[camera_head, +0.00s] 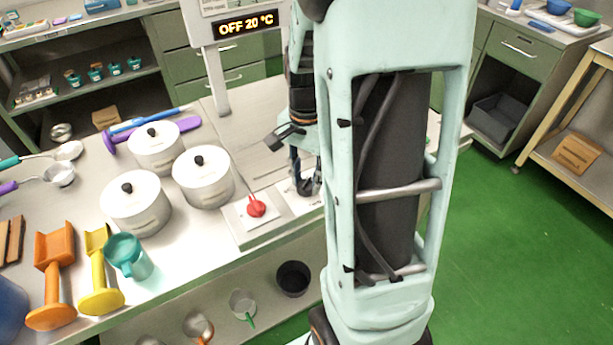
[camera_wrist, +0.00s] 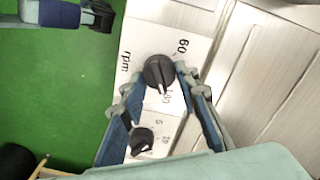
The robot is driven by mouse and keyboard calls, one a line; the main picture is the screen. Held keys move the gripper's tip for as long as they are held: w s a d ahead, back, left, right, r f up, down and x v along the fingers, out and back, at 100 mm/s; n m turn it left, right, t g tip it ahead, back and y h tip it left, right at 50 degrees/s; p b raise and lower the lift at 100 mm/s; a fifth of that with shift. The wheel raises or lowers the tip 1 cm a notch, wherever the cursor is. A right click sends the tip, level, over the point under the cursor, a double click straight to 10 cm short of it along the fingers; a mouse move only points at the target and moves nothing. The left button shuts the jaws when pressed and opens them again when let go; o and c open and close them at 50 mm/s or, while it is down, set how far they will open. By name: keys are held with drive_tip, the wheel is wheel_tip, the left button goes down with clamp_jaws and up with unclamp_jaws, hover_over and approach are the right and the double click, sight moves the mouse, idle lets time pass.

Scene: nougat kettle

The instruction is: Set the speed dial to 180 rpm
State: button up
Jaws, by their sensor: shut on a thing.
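The speed dial is a black round knob (camera_wrist: 158,71) on a white plate marked "rpm" and "60" in the wrist view. Its white pointer line faces down in that picture, near a partly hidden number that I cannot read surely. My gripper (camera_wrist: 157,82) has its two blue-padded fingers on either side of this knob and is shut on it. In the head view my gripper (camera_head: 306,172) is low over the counter, and the dial is mostly hidden there by the fingers and arm. A second black knob (camera_wrist: 142,140) with small numbers sits below, between the fingers.
A red knob (camera_head: 256,206) is on a plate left of my gripper. A display (camera_head: 246,24) reads "OFF 20 °C".

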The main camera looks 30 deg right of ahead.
sight(306, 179)
drive_tip(key=o, duration=1.1)
drive_tip(key=shift+r, duration=0.1)
wheel_tip(306, 179, up, 12)
drive_tip(key=shift+f, duration=0.1)
drive_tip(key=shift+w, duration=0.1)
